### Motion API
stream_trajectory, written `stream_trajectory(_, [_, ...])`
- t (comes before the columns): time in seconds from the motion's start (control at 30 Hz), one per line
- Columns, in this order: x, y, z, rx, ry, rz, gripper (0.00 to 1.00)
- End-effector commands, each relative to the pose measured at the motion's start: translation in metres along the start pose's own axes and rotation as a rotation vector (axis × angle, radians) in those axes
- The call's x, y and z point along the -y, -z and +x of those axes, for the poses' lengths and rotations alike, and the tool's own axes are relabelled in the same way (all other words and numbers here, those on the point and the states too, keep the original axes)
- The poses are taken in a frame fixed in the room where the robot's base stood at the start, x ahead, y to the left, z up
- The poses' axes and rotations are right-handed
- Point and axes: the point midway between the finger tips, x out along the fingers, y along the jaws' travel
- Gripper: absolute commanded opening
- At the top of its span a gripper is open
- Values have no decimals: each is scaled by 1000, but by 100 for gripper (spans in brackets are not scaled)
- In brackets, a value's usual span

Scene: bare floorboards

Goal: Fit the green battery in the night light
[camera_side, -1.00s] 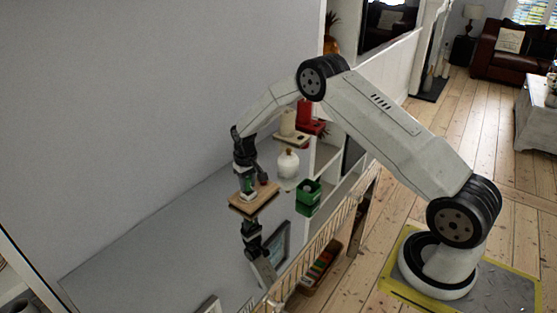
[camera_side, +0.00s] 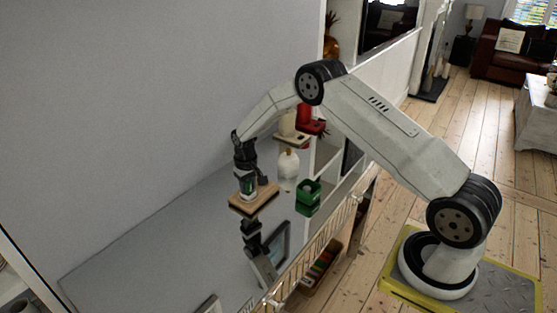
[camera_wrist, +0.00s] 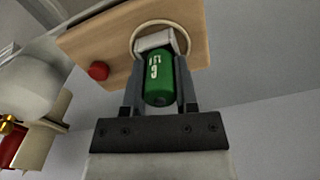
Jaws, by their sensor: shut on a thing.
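The green battery (camera_wrist: 158,82) is upright between the two fingers of my gripper (camera_wrist: 160,85) in the wrist view. My gripper is shut on it. A wooden block (camera_wrist: 190,25) with a pale round ring and a red knob (camera_wrist: 98,70) lies just beyond the battery; it looks like the night light. A whitish piece (camera_wrist: 158,40) sits at the battery's far end inside the ring; I cannot tell whether the battery touches it. In the side view my gripper (camera_side: 247,188) is right over the wooden block (camera_side: 254,201), and the battery shows as a small green patch.
A white rounded vessel (camera_side: 288,170) and a green box (camera_side: 307,198) stand to the right of the block. A red item (camera_side: 308,118) is behind them. The glossy grey surface (camera_side: 160,240) is clear to the left. A grey wall rises behind.

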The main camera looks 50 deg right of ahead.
Motion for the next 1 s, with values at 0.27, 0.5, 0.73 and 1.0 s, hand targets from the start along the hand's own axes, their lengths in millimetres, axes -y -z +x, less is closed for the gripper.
stream_trajectory(0.27, [0,0,2,0,0,0,75])
stream_trajectory(0.5, [0,0,2,0,0,0,78])
stream_trajectory(0.73, [0,0,-1,0,0,0,78])
stream_trajectory(1.0, [0,0,-15,-1,0,0,78])
